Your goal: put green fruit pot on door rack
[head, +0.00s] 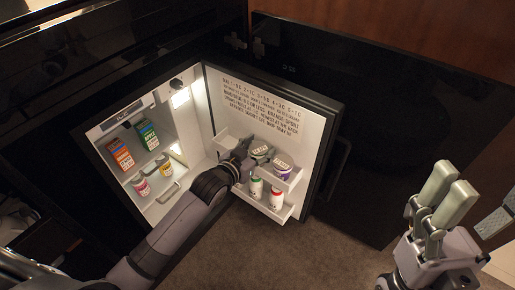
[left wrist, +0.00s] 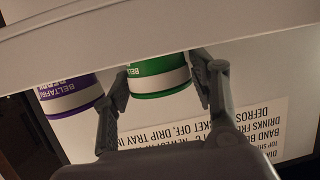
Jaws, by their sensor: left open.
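The green fruit pot (head: 262,150) stands on the upper door rack (head: 295,183) of the open minibar, beside a purple pot (head: 283,168). In the left wrist view, the green pot (left wrist: 158,78) shows between the two fingers of my left gripper (left wrist: 160,88). That gripper is open, with a finger on each side of the pot; whether either finger touches it is unclear. In the head view my left gripper (head: 245,163) is at the rack, left of the pot, and hides part of it. My right gripper (head: 448,192) is raised at the right, away from the minibar, with nothing visible in it.
A lower door rack (head: 284,211) holds a green-capped and a red-capped bottle. Orange and green cartons (head: 148,136) and small pots (head: 142,185) stand inside the fridge (head: 183,140). The open door's edge (head: 325,150) borders the racks. Carpet (head: 300,250) in front is clear.

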